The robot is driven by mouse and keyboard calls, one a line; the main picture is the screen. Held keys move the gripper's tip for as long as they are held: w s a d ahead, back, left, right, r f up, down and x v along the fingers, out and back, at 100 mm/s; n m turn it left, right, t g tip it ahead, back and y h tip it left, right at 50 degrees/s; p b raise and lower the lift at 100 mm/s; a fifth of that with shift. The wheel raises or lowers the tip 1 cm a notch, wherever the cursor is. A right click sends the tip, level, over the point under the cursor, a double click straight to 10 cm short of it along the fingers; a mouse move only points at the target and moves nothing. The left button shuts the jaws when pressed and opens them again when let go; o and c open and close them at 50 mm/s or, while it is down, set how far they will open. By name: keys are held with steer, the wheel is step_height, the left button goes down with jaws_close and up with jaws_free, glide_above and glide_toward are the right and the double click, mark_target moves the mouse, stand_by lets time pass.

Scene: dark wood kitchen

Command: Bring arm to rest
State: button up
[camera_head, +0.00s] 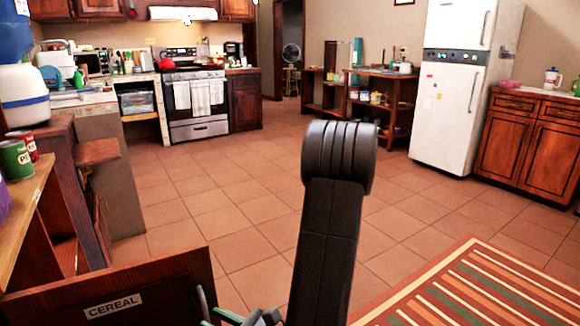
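My black arm (328,230) rises from the bottom edge to a thick rounded joint in the middle of the view. Grey and green parts at the bottom edge, left of the arm, appear to belong to my gripper (250,317). They are mostly cut off, so its fingers and opening cannot be made out. These parts are close to a dark wooden panel labelled CEREAL (114,305) at the lower left. I cannot tell whether they touch it.
A wooden shelf unit with cans (15,160) stands close on the left. A striped rug (480,290) lies at the lower right. The tiled floor (240,200) is open toward the stove (195,95). A white fridge (450,100) and wooden cabinet (525,135) stand at the right.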

mark_target(206, 316)
steer(key=shift+p+v, duration=0.85)
steer(key=shift+v, duration=4.5)
steer(key=shift+b+x, duration=1.05)
steer(key=shift+x, duration=5.7)
steer(key=shift+w+a, duration=0.2)
steer(key=shift+w, duration=0.05)
